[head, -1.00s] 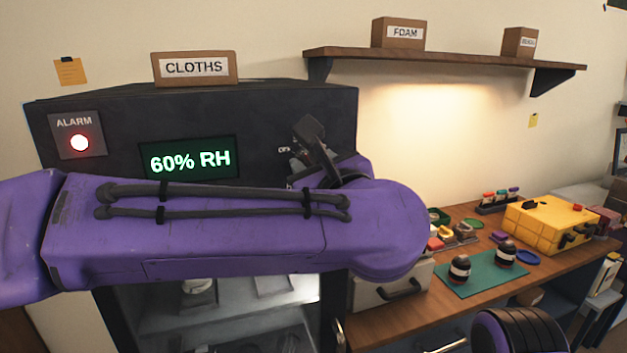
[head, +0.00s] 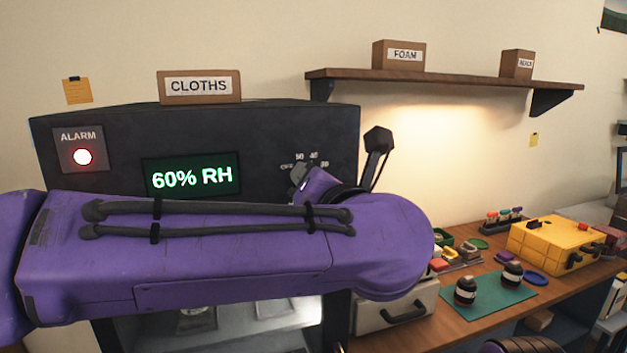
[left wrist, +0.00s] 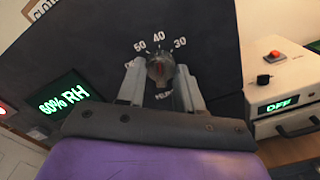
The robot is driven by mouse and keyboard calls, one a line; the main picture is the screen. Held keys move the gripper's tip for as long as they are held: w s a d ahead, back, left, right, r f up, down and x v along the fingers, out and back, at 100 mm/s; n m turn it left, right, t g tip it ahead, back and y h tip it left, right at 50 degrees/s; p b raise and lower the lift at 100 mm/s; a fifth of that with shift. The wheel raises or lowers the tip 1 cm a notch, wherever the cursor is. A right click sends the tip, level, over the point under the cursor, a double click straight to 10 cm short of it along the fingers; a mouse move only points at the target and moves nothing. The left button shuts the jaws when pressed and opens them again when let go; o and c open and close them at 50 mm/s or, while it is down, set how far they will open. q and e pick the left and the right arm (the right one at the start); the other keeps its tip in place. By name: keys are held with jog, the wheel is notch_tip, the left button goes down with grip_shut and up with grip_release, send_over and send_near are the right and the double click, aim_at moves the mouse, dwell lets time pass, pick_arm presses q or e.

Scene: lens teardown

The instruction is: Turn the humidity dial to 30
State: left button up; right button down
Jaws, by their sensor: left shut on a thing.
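My left gripper (left wrist: 160,76) is shut on the dial, one finger on each side. Where the dial's mark points is hard to tell. In the head view, my purple left arm and wrist hide the dial; only part of its scale shows above the wrist. The green display (head: 192,177) reads 60% RH. My right gripper is out of view.
A red alarm lamp (head: 82,157) is lit on the cabinet. A CLOTHS box (head: 199,87) stands on top. To the right, a wooden bench holds a green mat (head: 490,297) and a yellow case (head: 553,245). A shelf (head: 440,80) hangs above it.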

pick_arm(q)
jog(key=shift+r+m+p, duration=0.2)
jog(key=shift+m+p, duration=0.85)
jog(key=shift+m, duration=1.2)
jog(key=shift+r+m+p, duration=0.15)
jog(key=shift+m+p, duration=0.85)
jog(key=shift+m, duration=1.25)
jog(key=shift+f, duration=0.1)
jog(key=o, duration=1)
jog(key=shift+o, duration=0.2)
jog(key=shift+f, duration=0.1)
